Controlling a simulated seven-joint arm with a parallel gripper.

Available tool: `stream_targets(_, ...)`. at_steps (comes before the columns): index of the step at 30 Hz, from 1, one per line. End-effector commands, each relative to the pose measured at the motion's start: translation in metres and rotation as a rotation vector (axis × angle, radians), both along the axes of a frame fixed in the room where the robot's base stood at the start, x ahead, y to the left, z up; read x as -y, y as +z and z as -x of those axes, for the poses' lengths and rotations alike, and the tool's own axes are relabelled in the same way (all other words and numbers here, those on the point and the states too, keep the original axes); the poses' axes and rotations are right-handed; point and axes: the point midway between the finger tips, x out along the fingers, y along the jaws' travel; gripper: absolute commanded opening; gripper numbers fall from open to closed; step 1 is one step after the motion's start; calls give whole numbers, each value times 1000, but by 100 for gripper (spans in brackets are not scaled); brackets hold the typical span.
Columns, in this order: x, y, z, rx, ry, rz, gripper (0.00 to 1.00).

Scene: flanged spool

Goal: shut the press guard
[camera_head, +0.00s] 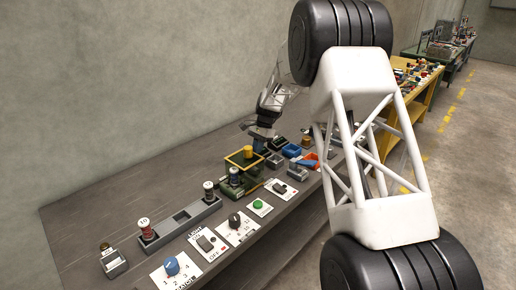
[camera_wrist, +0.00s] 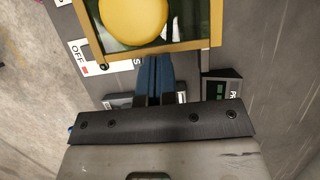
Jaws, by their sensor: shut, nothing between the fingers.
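A yellow round knob (camera_head: 248,151) shows at the guard. In the wrist view the guard's yellow frame (camera_wrist: 190,46) crosses the top, with the large yellow knob (camera_wrist: 133,18) inside it. My gripper (camera_wrist: 155,60) is shut and empty, its blue fingers together close to the frame's near bar. I cannot tell whether they touch it. A spool (camera_head: 234,176) stands at the press front. The guard's exact angle is unclear.
A grey rack with spools (camera_head: 180,222) and labelled switches, including a blue knob (camera_head: 171,266) and a green button (camera_head: 258,204), lie along the bench front. The bench's left back (camera_head: 100,210) is clear.

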Motion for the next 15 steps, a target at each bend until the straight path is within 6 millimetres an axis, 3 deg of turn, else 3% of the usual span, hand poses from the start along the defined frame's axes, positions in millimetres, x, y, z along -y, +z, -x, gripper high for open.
stream_targets(7,-9,1,8,0,1,0,0)
stream_targets(15,-37,1,36,1,3,-1,0)
